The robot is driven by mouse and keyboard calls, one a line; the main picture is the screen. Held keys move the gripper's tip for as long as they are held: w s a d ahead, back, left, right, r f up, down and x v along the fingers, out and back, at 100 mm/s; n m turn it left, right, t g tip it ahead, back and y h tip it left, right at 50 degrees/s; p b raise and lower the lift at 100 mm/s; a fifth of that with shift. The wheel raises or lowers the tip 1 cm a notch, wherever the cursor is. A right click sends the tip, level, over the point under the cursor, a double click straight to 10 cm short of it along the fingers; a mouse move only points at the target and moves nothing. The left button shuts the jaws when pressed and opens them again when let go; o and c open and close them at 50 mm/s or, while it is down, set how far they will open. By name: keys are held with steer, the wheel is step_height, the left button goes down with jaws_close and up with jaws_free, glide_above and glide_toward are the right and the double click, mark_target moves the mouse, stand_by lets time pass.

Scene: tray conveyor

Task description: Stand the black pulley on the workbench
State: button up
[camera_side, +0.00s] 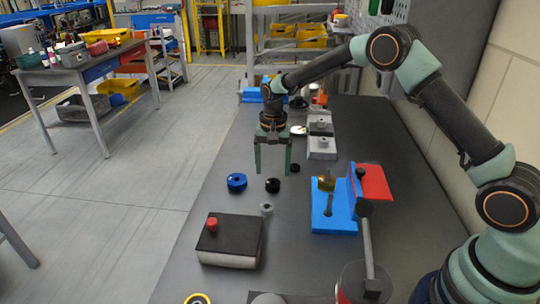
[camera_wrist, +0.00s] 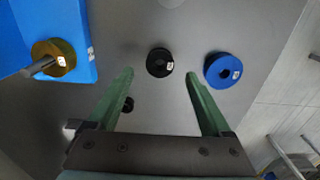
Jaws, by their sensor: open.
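The black pulley (camera_side: 272,185) lies on the dark workbench (camera_side: 200,280), and appears flat. In the wrist view the pulley lies just beyond the gap between my fingertips (camera_wrist: 160,74), clear of both fingers. The height of the fingertips above the bench is hard to tell.
A blue pulley (camera_side: 237,182) lies left of the black one. A smaller black piece (camera_side: 295,167) lies to the right. A yellow pulley (camera_side: 326,183) is on a post of a blue fixture (camera_side: 345,215). A black-topped block (camera_side: 230,240) with a red knob stands in front.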

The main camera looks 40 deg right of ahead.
steer(key=s+r+n+t, duration=0.1)
steer(key=s+r, duration=0.2)
steer(key=r, duration=0.4)
steer(key=s+d+r+n+t, duration=0.1)
steer(key=s+r+n, duration=0.1)
steer(key=s+r, duration=0.3)
steer(key=s+r+n+t, duration=0.1)
steer(key=s+r, duration=0.1)
steer(key=r, duration=0.6)
steer(key=s+n+t, duration=0.2)
steer(key=s+n, duration=0.3)
steer(key=s, duration=0.8)
steer(key=shift+s+d+t, duration=0.25)
steer(key=shift+d+t, duration=0.05)
steer(key=shift+d, duration=0.1)
